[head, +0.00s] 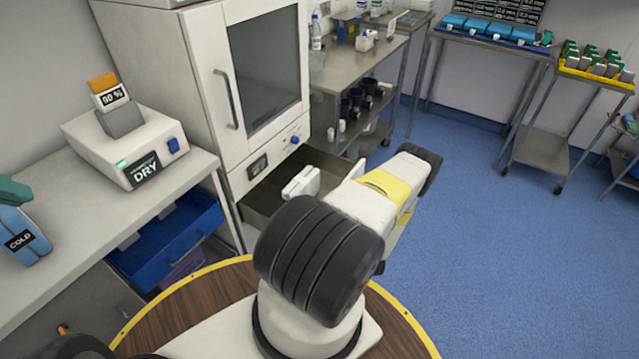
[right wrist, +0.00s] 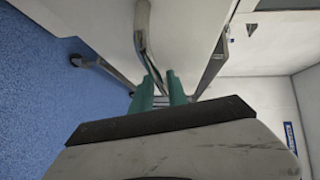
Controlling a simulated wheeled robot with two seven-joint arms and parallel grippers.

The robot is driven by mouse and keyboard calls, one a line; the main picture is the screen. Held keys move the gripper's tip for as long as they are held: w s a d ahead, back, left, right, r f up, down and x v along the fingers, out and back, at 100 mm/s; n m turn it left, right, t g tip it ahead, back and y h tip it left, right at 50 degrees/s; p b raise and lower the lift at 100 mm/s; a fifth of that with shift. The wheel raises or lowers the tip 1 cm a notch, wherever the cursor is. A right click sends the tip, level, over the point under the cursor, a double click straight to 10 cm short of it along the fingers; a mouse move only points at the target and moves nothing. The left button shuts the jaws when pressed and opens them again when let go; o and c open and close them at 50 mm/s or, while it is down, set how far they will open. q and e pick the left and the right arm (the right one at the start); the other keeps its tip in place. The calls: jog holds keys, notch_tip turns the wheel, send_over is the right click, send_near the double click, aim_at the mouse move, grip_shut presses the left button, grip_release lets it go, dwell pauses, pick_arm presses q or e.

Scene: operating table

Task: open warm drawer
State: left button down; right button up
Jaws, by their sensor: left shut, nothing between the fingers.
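The warm drawer (head: 268,197) is under the glass-doored white cabinet (head: 205,80) and stands open, with its dark inside showing. A white item (head: 301,182) lies in it. In the right wrist view, a bent metal handle (right wrist: 142,35) on a white front runs down between the teal fingers of my right gripper (right wrist: 160,88), which look closed on it. My right arm hides this gripper and most of the drawer front in the head view. My left gripper (head: 63,329) shows only as a small orange piece at the lower left, shut and empty, away from the drawer.
A bench at left holds a DRY device (head: 125,145) and a blue COLD pack (head: 22,238). An open blue bin (head: 170,240) is below it. Steel carts (head: 365,75) stand behind. Blue floor (head: 480,230) to the right is clear.

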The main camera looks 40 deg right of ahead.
jog(key=f+v, duration=0.1)
jog(key=v, duration=0.5)
jog(key=shift+s+r, duration=0.4)
jog(key=shift+r, duration=0.1)
jog(key=shift+a, duration=0.15)
